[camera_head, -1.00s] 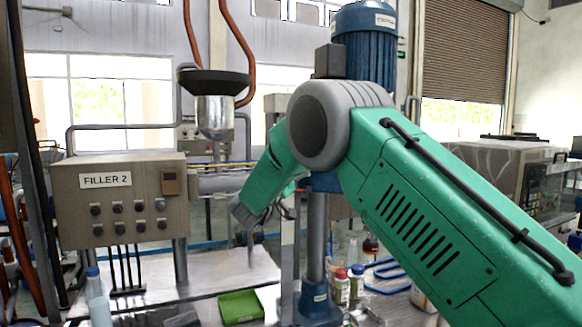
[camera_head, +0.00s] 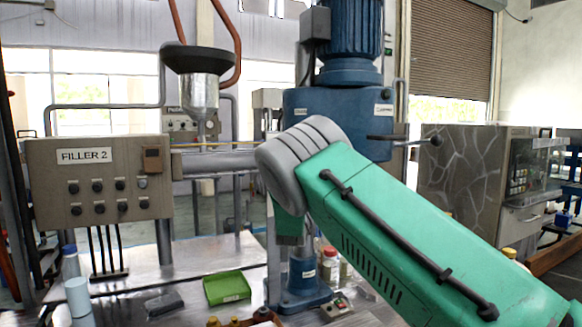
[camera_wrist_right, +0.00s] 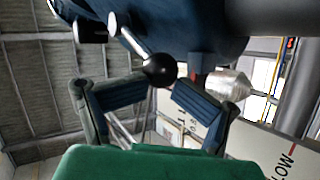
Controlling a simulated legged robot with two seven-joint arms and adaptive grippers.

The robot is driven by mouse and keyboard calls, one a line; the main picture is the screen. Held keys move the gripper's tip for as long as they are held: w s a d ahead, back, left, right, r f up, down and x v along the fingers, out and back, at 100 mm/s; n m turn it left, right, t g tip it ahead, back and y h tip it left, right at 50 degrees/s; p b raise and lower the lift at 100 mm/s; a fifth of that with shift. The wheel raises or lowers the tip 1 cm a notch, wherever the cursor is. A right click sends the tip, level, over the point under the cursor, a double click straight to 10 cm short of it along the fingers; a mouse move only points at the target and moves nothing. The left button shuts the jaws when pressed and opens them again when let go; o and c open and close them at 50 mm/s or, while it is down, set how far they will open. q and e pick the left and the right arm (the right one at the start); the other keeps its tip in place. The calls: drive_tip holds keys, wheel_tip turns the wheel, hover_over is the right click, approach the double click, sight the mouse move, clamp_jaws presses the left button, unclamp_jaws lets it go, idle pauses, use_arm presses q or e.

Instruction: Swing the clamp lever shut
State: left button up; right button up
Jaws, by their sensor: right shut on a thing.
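In the right wrist view, the clamp lever (camera_wrist_right: 136,45) is a pale metal rod with a black ball knob (camera_wrist_right: 160,70), under a dark blue housing (camera_wrist_right: 210,30). My right gripper (camera_wrist_right: 163,86) has its two fingers on either side of the knob, shut on it. In the head view, my right arm and its large grey joint hide the gripper and whatever it holds. A dark lever with a ball end (camera_head: 437,140) sticks out to the right of the blue mixer housing (camera_head: 335,110); I cannot tell whether it is the same lever. My left gripper is not in view.
The filler box (camera_head: 100,190) and metal hopper (camera_head: 198,90) stand left of the blue column. A green tray (camera_head: 227,289), bottles (camera_head: 78,296) and jars (camera_head: 331,265) stand on the metal bench below. A cracked-pattern cabinet (camera_head: 460,190) is at right.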

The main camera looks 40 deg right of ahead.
drive_tip(key=shift+s+d+n+t+y+b, duration=0.1)
drive_tip(key=shift+d+n+t+y+b, duration=0.1)
drive_tip(key=shift+n+t, duration=0.2)
drive_tip(key=shift+s+d+n+t+y+b, duration=0.1)
drive_tip(key=shift+n+t+y, duration=0.15)
drive_tip(key=shift+n, duration=0.25)
drive_tip(key=shift+c, duration=0.2)
drive_tip(key=shift+d+f, duration=0.1)
drive_tip(key=shift+d, duration=0.15)
drive_tip(key=o, duration=0.4)
drive_tip(key=shift+c, duration=0.2)
drive_tip(key=shift+s+d+f, duration=0.1)
drive_tip(key=shift+d, duration=0.1)
drive_tip(key=v, duration=1.2)
drive_tip(key=shift+f, duration=0.2)
